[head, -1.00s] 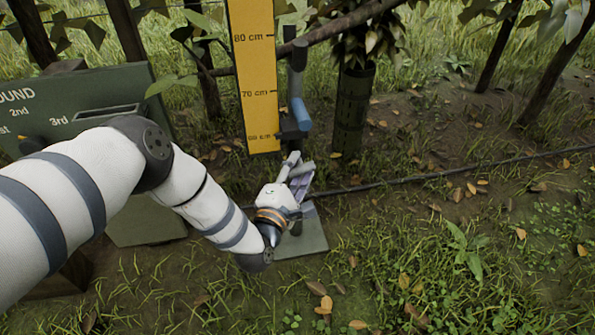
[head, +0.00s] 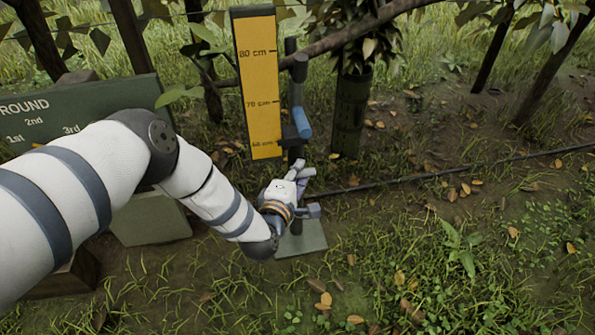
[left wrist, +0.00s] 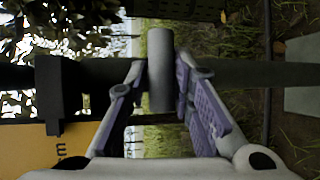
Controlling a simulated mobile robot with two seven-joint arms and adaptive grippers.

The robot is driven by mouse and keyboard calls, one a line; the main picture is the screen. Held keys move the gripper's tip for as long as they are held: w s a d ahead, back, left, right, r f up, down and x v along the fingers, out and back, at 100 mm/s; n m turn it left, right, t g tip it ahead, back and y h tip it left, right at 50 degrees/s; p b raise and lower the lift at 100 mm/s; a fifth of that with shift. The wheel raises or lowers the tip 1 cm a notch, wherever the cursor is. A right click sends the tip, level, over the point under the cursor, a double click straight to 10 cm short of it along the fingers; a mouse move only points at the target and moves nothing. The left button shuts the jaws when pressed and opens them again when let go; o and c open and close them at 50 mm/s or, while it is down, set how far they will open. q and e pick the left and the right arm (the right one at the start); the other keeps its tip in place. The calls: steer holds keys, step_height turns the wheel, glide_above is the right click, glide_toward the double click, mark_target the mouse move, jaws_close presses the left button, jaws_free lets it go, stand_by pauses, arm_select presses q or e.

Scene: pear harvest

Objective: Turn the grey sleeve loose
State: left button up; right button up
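The grey sleeve (left wrist: 160,70) is a short plain cylinder lying across the dark post (left wrist: 235,74) in the left wrist view. My left gripper (left wrist: 161,68) has its two purple-padded fingers closed in on both sides of the sleeve, with the tips against it. In the head view my left gripper (head: 303,172) is low at the post, above its base plate (head: 302,240). The gripper partly hides the sleeve there. My right gripper is out of view.
A yellow height board (head: 258,90) stands just left of the post. A blue-grey cylinder (head: 302,118) sits higher on it. A green sign (head: 80,105) stands at left. A branch (head: 345,22) crosses above.

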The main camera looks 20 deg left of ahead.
arm_select(q)
steer(key=shift+o, duration=1.3)
steer(key=s+r, duration=0.2)
steer(key=s, duration=0.9)
steer(key=shift+s+d, duration=0.3)
steer(key=shift+s, duration=0.1)
steer(key=shift+r, duration=0.1)
